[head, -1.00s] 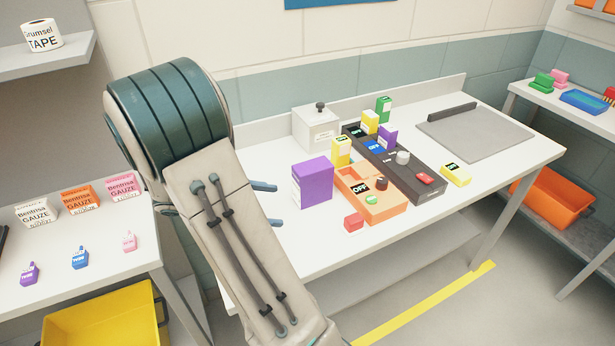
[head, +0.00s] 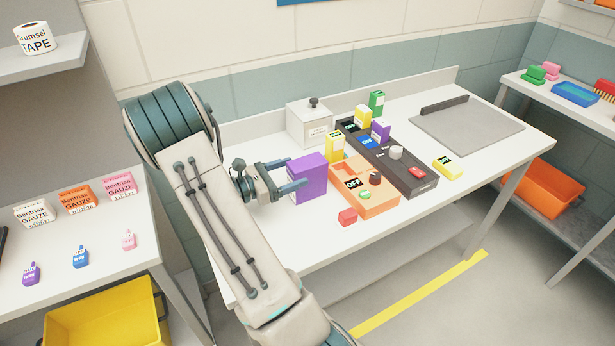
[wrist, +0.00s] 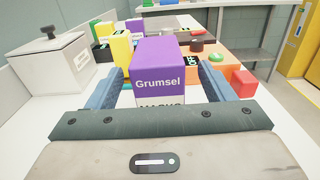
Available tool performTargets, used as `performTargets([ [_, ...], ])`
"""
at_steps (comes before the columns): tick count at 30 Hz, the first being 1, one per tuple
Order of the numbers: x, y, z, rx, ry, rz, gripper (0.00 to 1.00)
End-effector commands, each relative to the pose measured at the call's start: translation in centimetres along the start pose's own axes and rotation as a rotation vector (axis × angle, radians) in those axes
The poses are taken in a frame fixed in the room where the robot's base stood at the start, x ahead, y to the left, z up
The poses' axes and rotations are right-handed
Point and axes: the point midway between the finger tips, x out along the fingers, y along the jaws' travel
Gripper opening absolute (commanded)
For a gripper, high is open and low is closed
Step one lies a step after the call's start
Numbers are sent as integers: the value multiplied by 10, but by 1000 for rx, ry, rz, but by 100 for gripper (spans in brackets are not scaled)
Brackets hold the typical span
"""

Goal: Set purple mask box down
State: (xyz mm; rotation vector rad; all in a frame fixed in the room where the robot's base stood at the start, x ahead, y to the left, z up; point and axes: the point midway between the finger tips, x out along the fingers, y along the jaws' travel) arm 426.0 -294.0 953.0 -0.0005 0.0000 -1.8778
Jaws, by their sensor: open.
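The purple mask box (head: 309,176) stands upright on the white workbench, left of the orange device. In the wrist view the purple box (wrist: 155,62) shows its "Grumsel" label, and its lower part is hidden behind my gripper's body. My gripper (head: 286,178) is open, its two blue fingers on either side of the box's near part. In the wrist view my gripper (wrist: 161,88) shows a small gap between the box and the right finger; the left finger is close to the box side.
An orange device (head: 371,203) and a dark device (head: 405,176) stand right of the box, with yellow boxes around. A white lidded container (head: 309,125) is behind. A red block (head: 347,217) lies in front. Bare bench (head: 290,235) shows at front left.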

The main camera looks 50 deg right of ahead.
Motion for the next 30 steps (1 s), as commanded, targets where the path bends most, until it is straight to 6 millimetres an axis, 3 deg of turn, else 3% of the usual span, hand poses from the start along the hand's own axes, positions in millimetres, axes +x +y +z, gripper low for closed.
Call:
performTargets([
  [12, 48, 2, 11, -1, 0, -3, 75],
  [21, 55, 2, 9, 0, 1, 1, 75],
  [22, 55, 2, 9, 0, 1, 1, 73],
  [27, 55, 2, 9, 0, 1, 0, 25],
  [30, 55, 2, 10, 1, 0, 0, 5],
])
